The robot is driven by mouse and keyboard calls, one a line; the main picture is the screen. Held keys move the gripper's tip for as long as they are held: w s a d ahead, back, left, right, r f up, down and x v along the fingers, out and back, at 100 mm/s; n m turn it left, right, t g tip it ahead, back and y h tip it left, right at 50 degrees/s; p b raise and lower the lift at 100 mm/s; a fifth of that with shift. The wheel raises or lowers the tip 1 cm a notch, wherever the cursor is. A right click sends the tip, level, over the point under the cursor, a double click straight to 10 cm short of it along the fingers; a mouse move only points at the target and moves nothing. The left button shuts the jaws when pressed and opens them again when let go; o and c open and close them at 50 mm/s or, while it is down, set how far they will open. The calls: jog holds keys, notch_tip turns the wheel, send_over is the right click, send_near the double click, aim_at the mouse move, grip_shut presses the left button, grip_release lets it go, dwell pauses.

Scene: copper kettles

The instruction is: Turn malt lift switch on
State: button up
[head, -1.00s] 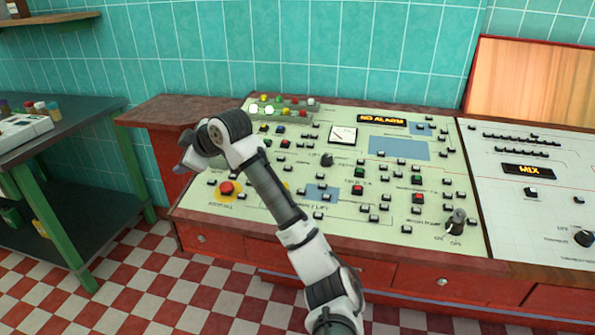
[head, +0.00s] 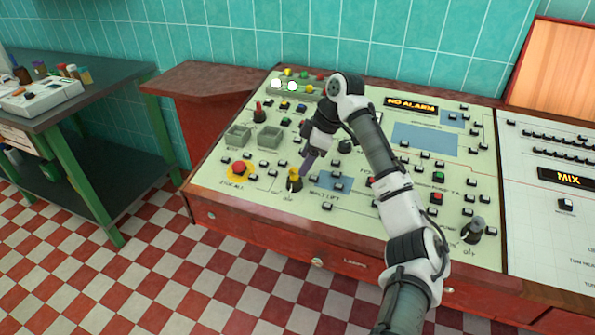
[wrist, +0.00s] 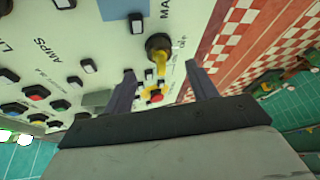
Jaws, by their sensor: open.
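The malt lift switch (head: 294,180) is a dark round knob with a yellow handle near the panel's front edge, left of the "MALT LIFT" lettering. In the wrist view the yellow-handled switch (wrist: 159,47) lies just beyond the fingertips, roughly between them. My gripper (head: 304,166) points down at the switch, close to it. In the wrist view my gripper (wrist: 160,72) has its two fingers spread apart with nothing held between them. I cannot tell whether a finger touches the handle. My gripper partly hides the switch's surroundings in the head view.
A red button on a yellow disc (head: 239,169) sits left of the switch. A black knob (head: 473,229) stands at the panel's right front. Small push buttons crowd the control panel (head: 220,185). A green-framed table (head: 70,110) stands at left, with open tiled floor before it.

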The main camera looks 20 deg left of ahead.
aim_at(297, 176)
jog(key=p+x, duration=0.1)
jog(key=x, duration=0.5)
jog(key=shift+a+f, duration=0.15)
jog(key=shift+c, duration=0.2)
jog(key=c, duration=1)
